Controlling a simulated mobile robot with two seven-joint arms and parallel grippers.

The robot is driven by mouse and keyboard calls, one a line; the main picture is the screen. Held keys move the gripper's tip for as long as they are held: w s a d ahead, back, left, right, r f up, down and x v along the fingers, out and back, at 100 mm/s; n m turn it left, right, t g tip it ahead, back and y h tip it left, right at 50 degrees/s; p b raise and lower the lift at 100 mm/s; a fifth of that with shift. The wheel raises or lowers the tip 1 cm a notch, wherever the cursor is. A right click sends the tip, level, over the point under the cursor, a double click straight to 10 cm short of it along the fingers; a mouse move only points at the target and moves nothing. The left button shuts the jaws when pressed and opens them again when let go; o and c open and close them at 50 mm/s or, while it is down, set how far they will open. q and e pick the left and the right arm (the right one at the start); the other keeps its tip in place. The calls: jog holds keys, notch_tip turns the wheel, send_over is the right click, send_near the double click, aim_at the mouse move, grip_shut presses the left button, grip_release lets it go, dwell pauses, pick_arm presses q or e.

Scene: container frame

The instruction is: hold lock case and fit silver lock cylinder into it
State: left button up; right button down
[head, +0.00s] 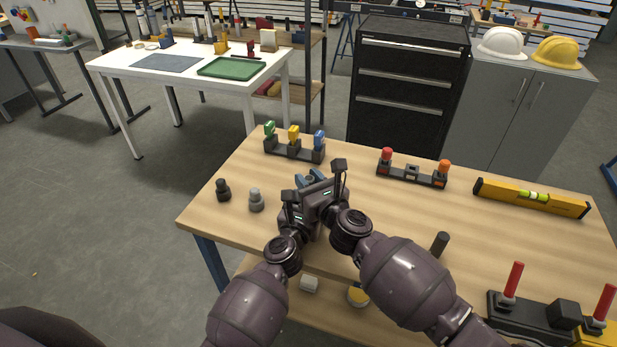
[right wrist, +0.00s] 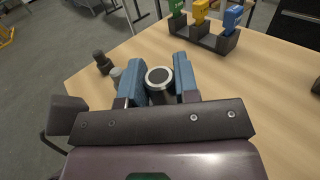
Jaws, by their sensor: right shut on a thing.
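My right gripper (head: 313,178) is over the near part of the wooden table. In the right wrist view its two blue fingers (right wrist: 160,80) are shut on a round dark piece with a silver rim (right wrist: 159,76), which looks like the lock case. A grey cylinder (head: 256,200), likely the silver lock cylinder, stands upright on the table to the left; the right wrist view shows it partly hidden behind a finger (right wrist: 117,76). My left gripper (head: 298,213) seems to be close beside the right one; its fingers cannot be made out.
A black cylinder (head: 222,190) stands left of the grey one. A rack with green, yellow and blue pieces (head: 294,152) is behind the grippers. Another rack (head: 412,175), a yellow level (head: 531,197) and a dark upright cylinder (head: 440,243) are to the right.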

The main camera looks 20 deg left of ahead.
jog(key=shift+f, duration=0.3)
jog(key=c, duration=0.8)
grip_release()
jog(key=shift+f, duration=0.1)
jog(key=shift+d, duration=0.1)
jog(key=shift+s+d+f, duration=0.1)
jog(key=shift+s+d, duration=0.35)
jog(key=v, duration=1)
jog(key=shift+s+d, duration=0.15)
jog(key=shift+s, duration=0.1)
